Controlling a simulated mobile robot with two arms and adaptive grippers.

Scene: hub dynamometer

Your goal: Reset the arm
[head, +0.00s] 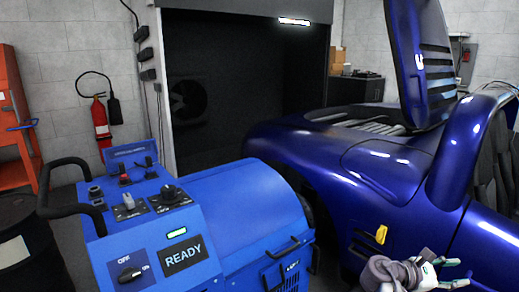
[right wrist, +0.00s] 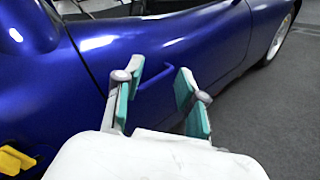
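My right gripper (head: 452,272) shows at the bottom right of the head view, in front of the side of the blue car (head: 375,165). In the right wrist view its two teal-padded fingers (right wrist: 152,98) stand apart with nothing between them. Beyond the fingers is the blue car side (right wrist: 95,75) with a blue door handle (right wrist: 155,76), seen between the fingertips; I see no clear contact. My left gripper is not in view.
A blue dynamometer unit (head: 235,215) with a READY display (head: 185,254) and an OFF/ON knob (head: 130,274) stands left of the car. The car's hood (head: 420,60) is raised. A fire extinguisher (head: 101,121) hangs on the wall. Grey floor (right wrist: 285,110) is clear beside the car.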

